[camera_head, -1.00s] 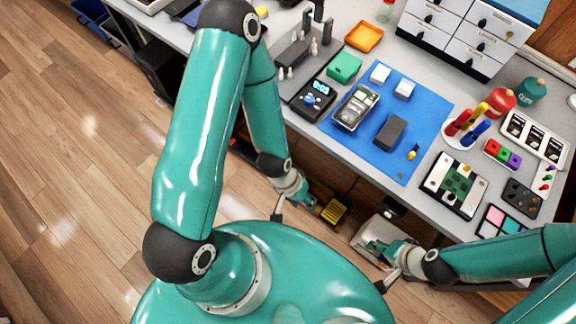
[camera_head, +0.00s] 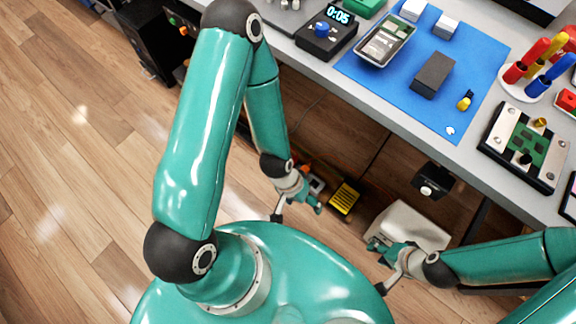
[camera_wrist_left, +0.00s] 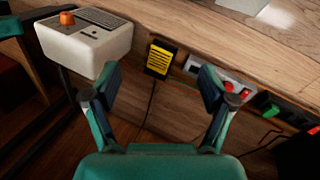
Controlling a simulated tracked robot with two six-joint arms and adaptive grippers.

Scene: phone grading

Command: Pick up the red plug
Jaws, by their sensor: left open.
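No red plug can be told for certain. In the left wrist view a power strip (camera_wrist_left: 190,66) by the wooden panel bears a small red piece (camera_wrist_left: 232,87), too small to identify. A green plug-like piece (camera_wrist_left: 268,104) and another red bit at the right edge (camera_wrist_left: 314,130) lie further right. In the head view the strip (camera_head: 314,182) shows dimly under the desk, beside my left gripper (camera_head: 300,207). My left gripper also shows in its wrist view (camera_wrist_left: 160,82), open and empty, with the strip beyond its fingers. My right gripper (camera_head: 380,252) hangs at lower right; its jaws are unclear.
A yellow-and-black block (camera_head: 344,198) and a white box (camera_head: 408,228) are under the desk. A black piece (camera_head: 433,182) hangs at the desk's front edge. The desk (camera_head: 395,112) holds a blue mat (camera_head: 400,90) with a phone and tools. Open wooden floor (camera_head: 80,200) is at left.

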